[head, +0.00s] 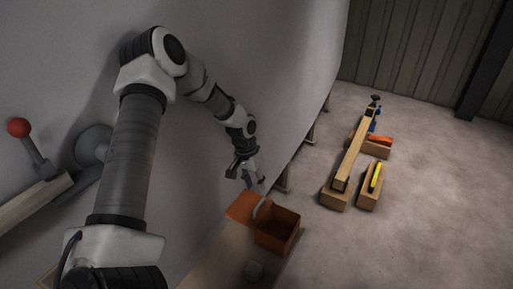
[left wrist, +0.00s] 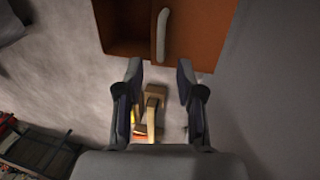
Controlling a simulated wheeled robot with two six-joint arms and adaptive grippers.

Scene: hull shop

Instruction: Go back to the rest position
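My left gripper (head: 250,181) hangs near the grey hull wall, above and a little behind an orange open box (head: 280,240) with a pale handle. In the left wrist view its two fingers (left wrist: 160,78) stand apart with nothing between them. The orange box (left wrist: 125,48) shows beyond the fingertips there, with its pale handle (left wrist: 162,35) running along it. The gripper looks clear of the box. My right gripper is in neither view.
A lever with a red ball (head: 18,127) stands out at the left. Wooden blocks (head: 350,160) lie on the floor at the right, with a yellow tool (head: 376,177) on one. Open concrete floor (head: 440,200) lies right of them.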

